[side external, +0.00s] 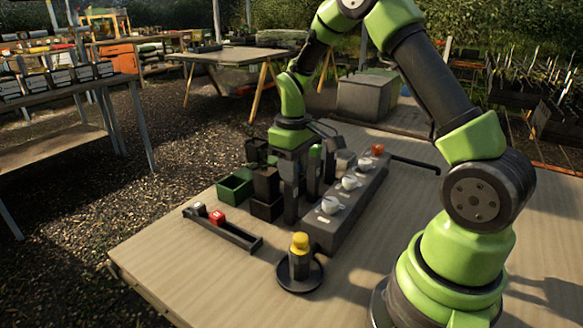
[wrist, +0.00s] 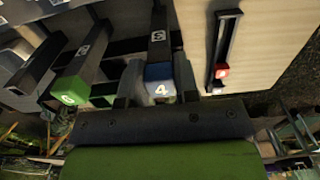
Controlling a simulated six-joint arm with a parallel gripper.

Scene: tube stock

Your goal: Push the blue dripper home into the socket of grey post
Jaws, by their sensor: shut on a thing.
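The blue dripper (wrist: 158,72), marked with a white 4, shows in the wrist view between the two fingers of my gripper (wrist: 160,88), which is shut on it. A dark grey post (wrist: 158,30) with a pale mark lies directly beyond the dripper and in line with it. I cannot tell how deep the dripper sits in any socket. In the side view my gripper (side external: 291,210) points down among the dark posts and boxes, left of the long grey block. The blue dripper is hidden there.
A green piece (wrist: 70,92) on another dark post is close left in the wrist view. A rail holding a red block (side external: 217,217) lies at front left. A yellow-capped post (side external: 300,244) stands in a black dish. White cups (side external: 331,205) line the grey block (side external: 322,232).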

